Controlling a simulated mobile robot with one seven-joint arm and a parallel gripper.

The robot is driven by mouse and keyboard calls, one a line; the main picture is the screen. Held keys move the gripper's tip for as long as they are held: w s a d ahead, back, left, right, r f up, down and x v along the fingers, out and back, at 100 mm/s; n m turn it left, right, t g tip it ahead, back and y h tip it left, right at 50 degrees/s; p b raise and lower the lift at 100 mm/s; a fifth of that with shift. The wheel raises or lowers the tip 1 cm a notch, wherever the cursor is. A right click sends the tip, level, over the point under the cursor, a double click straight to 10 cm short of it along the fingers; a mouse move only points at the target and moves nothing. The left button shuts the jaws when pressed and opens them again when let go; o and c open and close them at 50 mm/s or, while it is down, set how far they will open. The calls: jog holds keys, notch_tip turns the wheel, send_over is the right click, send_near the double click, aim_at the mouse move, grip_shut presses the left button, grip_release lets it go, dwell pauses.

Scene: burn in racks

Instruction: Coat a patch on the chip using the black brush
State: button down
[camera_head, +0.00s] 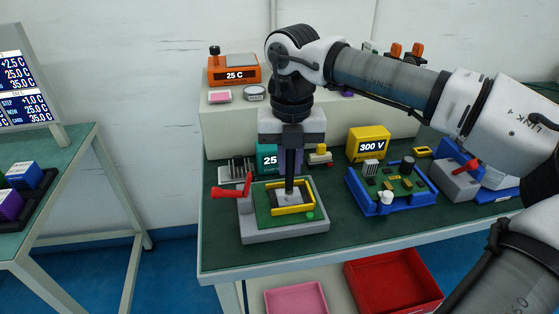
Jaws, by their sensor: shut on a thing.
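My gripper (292,148) points straight down over the grey fixture (285,235) and is shut on the black brush (290,178). The brush is upright, with its lower end inside the yellow frame (306,209) on the green board (265,212). A small grey patch, seemingly the chip (287,202), shows inside the frame beneath the brush. I cannot tell whether the brush tip touches it.
A blue tray (402,207) with a circuit board stands to the right. A yellow 300 V box (368,143) and a teal 25 display (267,160) stand behind. A red bin (393,282) and a pink bin (296,299) are below the bench. The bench's front left corner is clear.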

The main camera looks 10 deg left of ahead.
jog(key=shift+w+d+f, duration=0.1)
jog(key=shift+w+d, duration=0.2)
jog(key=shift+d, duration=0.55)
jog(key=shift+w+d, duration=0.3)
jog(key=shift+d, duration=0.5)
notch_tip(320, 180, up, 6)
jog(key=p, duration=0.4)
notch_tip(320, 180, up, 3)
jog(key=shift+r+p, duration=0.1)
jog(key=shift+p, duration=1.1)
jog(key=shift+f, duration=0.2)
notch_tip(320, 180, down, 7)
jog(key=b, duration=0.5)
jog(key=shift+s+r, duration=0.15)
jog(key=shift+s, duration=0.1)
